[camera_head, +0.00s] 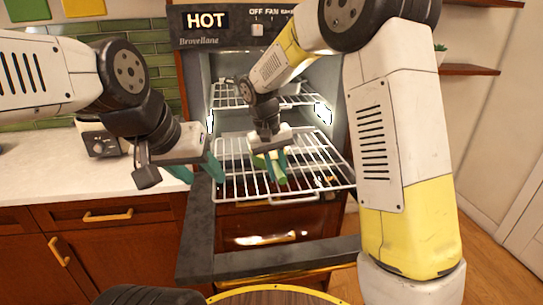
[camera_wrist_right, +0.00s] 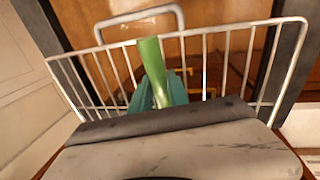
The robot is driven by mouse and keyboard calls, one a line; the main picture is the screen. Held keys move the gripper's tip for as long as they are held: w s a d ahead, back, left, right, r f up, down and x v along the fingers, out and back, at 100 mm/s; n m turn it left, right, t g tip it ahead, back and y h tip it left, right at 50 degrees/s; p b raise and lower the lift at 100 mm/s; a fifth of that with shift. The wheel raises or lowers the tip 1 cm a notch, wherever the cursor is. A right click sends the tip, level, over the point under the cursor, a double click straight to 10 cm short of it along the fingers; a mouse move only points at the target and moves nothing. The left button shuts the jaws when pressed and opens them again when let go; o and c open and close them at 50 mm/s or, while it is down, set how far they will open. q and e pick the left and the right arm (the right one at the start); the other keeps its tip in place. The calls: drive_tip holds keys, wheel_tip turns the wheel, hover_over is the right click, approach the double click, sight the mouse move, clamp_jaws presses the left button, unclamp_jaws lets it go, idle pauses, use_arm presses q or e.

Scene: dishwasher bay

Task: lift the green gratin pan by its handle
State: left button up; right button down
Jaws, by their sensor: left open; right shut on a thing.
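My right gripper (camera_head: 270,165) is inside the open oven, over the lower wire rack (camera_head: 320,165). Its teal fingers are shut on the green handle (camera_head: 280,172) of the gratin pan. In the right wrist view the handle (camera_wrist_right: 151,62) stands out between the teal fingers (camera_wrist_right: 156,92), with rack bars beyond it. The pan's body is hidden by the gripper in both views. I cannot tell whether the pan touches the rack. My left gripper (camera_head: 198,172) is open and empty, left of the oven opening near the counter edge.
The oven door (camera_head: 275,262) is lowered in front. An upper rack (camera_head: 228,99) sits above the lower one and bears a greyish item. A white counter (camera_head: 45,165) with a small appliance (camera_head: 98,140) lies left.

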drive_tip(key=shift+w+r, duration=0.1)
drive_tip(key=shift+r, duration=0.05)
drive_tip(key=shift+r, duration=0.55)
drive_tip(key=shift+s+a+r, duration=0.1)
drive_tip(key=shift+s+r, duration=0.15)
drive_tip(key=shift+r, duration=0.35)
drive_tip(key=shift+s+r, duration=0.2)
drive_tip(key=shift+r, duration=0.4)
drive_tip(key=s+a+r, duration=0.1)
drive_tip(key=s+r, duration=0.1)
drive_tip(key=s, duration=0.5)
drive_tip(key=s+a+r, duration=0.1)
drive_tip(key=s+r, duration=0.1)
drive_tip(key=s, duration=0.6)
drive_tip(key=shift+r, duration=0.15)
drive_tip(key=shift+d, duration=0.1)
